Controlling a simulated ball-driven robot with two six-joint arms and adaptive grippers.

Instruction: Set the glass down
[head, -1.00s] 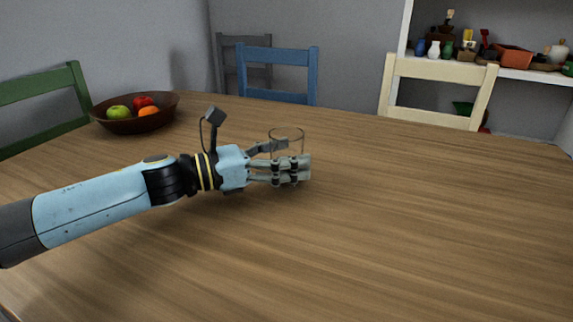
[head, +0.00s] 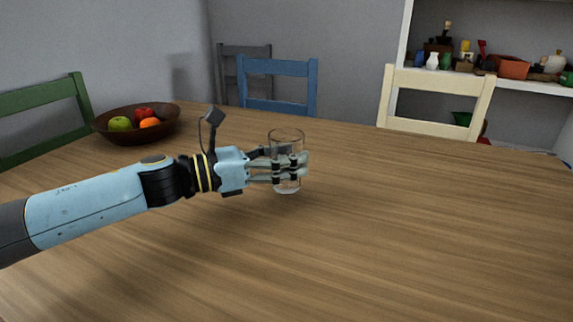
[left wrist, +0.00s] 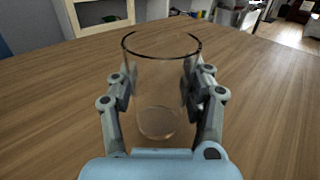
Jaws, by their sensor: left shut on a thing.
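A clear, empty drinking glass (head: 286,138) is upright at the middle of the wooden table (head: 330,250) in the head view. My left gripper (head: 290,165) is shut on the glass, with its fingers around the glass's sides. In the left wrist view the glass (left wrist: 158,88) stands between the two fingers of the left gripper (left wrist: 160,88), its dark rim toward the camera's top. Its base shows below the fingers in the head view; I cannot tell whether it touches the table. My right gripper is not in view.
A brown bowl (head: 165,131) of fruit stands at the table's back left. Green (head: 40,90), blue (head: 278,68) and cream (head: 437,80) chairs stand around the table. The tabletop right of and in front of the glass is clear.

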